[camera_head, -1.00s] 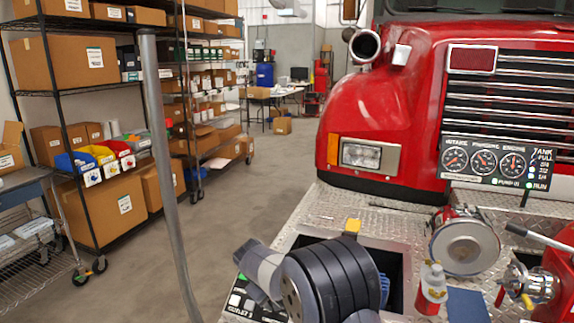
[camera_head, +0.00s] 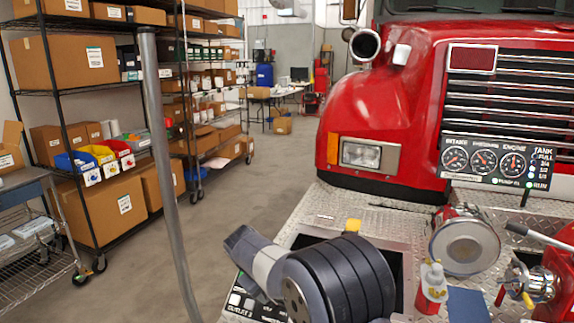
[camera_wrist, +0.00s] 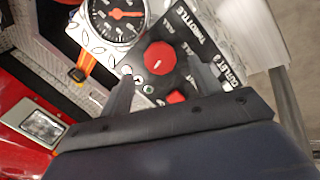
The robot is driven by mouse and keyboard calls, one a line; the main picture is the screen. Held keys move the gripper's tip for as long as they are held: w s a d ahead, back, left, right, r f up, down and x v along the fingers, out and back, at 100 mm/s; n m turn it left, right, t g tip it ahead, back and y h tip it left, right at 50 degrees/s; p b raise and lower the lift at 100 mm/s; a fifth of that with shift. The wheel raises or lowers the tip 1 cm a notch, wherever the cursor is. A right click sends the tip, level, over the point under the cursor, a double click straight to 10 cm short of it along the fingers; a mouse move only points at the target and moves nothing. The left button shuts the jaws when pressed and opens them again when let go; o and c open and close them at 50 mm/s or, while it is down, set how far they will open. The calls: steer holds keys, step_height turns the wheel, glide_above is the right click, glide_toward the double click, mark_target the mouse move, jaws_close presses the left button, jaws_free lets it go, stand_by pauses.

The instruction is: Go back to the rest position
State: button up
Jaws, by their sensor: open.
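In the wrist view my gripper (camera_wrist: 160,72) is open, with one finger on each side of a red round knob on a dark panel (camera_wrist: 205,40) lettered THROTTLE and OUTLET. Nothing shows held between the fingers; the gap to the knob is hard to judge. A second red part (camera_wrist: 175,97) shows lower between them. A round gauge (camera_wrist: 117,18) is at the panel's upper left. In the head view my arm covers much of this panel, and my fingers are hidden.
In the head view a metal tread-plate bumper (camera_head: 375,215) lies before the red truck (camera_head: 375,125). A red-and-white bottle (camera_head: 433,285), a blue flat piece (camera_head: 467,305) and a capped round fitting (camera_head: 465,245) stand right of my arm. Shelves (camera_head: 75,90) line the left; the floor between is clear.

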steer(key=x, duration=0.5)
steer(key=shift+f, duration=0.1)
steer(key=shift+m, duration=1.1)
steer(key=m+y+b, duration=0.1)
steer(key=m, duration=0.2)
steer(key=shift+m+b, duration=0.4)
steer(key=m+y+b, duration=0.1)
steer(key=m+b, duration=0.1)
steer(key=m, duration=0.4)
steer(key=shift+d+b, duration=0.1)
steer(key=shift+b, duration=0.2)
steer(key=d+v, duration=0.1)
steer(key=v, duration=0.9)
steer(key=shift+s+a+r, duration=0.2)
steer(key=shift+a+r, duration=0.15)
steer(key=shift+a, duration=0.2)
